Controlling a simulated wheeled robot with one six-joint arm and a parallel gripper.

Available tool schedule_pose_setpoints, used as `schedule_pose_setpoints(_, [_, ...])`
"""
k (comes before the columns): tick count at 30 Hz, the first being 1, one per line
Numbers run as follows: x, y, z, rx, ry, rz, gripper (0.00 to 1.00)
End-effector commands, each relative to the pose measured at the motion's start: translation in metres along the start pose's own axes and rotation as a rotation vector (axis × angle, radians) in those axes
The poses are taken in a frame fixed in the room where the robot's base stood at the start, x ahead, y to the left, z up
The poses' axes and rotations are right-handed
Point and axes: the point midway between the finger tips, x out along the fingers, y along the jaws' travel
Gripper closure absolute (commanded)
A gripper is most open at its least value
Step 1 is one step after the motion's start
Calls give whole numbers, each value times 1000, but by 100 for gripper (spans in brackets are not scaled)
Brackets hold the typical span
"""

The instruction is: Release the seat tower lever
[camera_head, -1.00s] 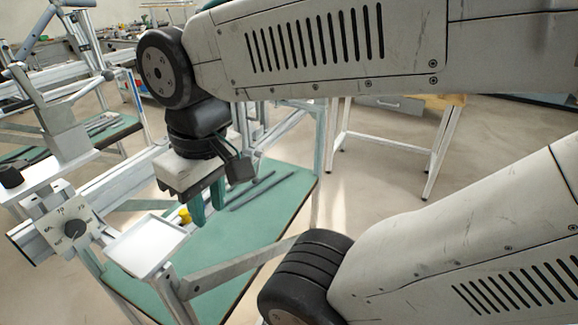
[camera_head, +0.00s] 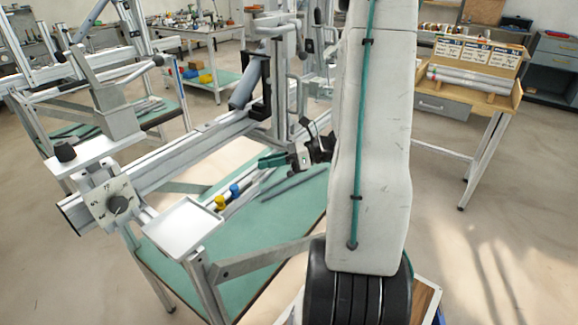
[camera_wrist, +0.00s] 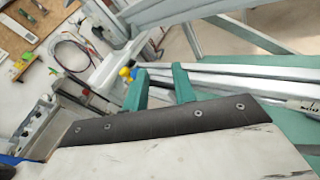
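The frame jig has a long silver beam (camera_head: 185,160) with an upright tower (camera_head: 280,75) near its far end, left of my arm. Dark-knobbed handles (camera_head: 299,24) show around the tower's top. I cannot tell which part is the seat tower lever. A yellow knob (camera_head: 220,202) and a blue knob (camera_head: 235,190) sit low by the green shelf.
A dial plate (camera_head: 110,205) and white tray (camera_head: 185,227) are at the jig's near end. The green shelf (camera_head: 230,265) lies below. A wooden-topped bench (camera_head: 465,85) stands at right, with open floor before it.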

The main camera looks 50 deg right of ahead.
Motion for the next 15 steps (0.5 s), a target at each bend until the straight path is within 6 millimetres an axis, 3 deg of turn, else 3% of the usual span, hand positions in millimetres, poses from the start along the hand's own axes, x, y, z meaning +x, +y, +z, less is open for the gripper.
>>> schedule_pose_setpoints(1, [-21,-23,-17,104,-82,-84,73])
schedule_pose_setpoints(3, [-47,-48,-36,222,-187,-181,73])
schedule_pose_setpoints(9, [-104,-90,-82,438,-405,-371,73])
schedule_pose_setpoints(12, [-116,-98,-94,483,-456,-413,73])
schedule_pose_setpoints(15, [-117,-103,-96,501,-475,-427,73])
